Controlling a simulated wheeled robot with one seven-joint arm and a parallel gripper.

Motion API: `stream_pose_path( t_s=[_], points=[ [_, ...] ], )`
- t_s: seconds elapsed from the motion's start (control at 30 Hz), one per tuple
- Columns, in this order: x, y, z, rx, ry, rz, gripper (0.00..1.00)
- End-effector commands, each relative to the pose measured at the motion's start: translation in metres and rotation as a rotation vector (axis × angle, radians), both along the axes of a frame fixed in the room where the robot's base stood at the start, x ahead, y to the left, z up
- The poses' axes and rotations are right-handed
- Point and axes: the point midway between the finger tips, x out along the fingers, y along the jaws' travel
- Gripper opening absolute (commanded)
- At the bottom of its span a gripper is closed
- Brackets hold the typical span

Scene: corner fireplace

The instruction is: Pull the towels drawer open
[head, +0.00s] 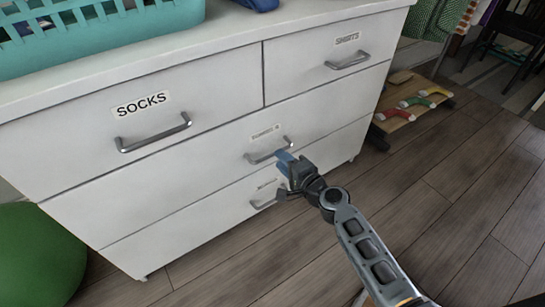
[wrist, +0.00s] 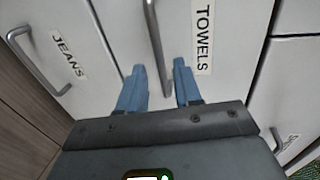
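The towels drawer (head: 195,155) is the wide middle drawer of a white dresser, and it looks shut. Its grey bar handle (head: 265,153) has a label above it, too blurred to read in the head view. In the wrist view the TOWELS label (wrist: 203,38) is clear, beside the handle (wrist: 154,32). My gripper (head: 285,160) is at the right end of this handle. In the wrist view its two blue fingers (wrist: 160,78) are apart, with the handle's near end between the tips in the picture. I cannot tell whether they touch it.
The socks handle (head: 153,135) and shirts handle (head: 347,61) are above. The jeans handle (wrist: 38,62) is on the drawer below, close to my gripper. A teal basket (head: 100,30) stands on top. A green round thing (head: 38,255) is at left.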

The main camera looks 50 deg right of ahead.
Motion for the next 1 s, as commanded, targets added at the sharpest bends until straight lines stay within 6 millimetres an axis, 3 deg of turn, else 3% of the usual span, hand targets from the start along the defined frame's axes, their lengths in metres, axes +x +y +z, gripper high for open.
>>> stream_pose_path(
  t_s=[0.3,0.7,1.0],
  points=[
    [0.041,-0.012,-0.009,-0.002,0.001,0.0,0.34],
    [0.048,-0.014,-0.011,-0.002,0.002,0.0,0.34],
    [0.048,-0.013,-0.011,-0.002,0.002,0.0,0.05]
  ],
)
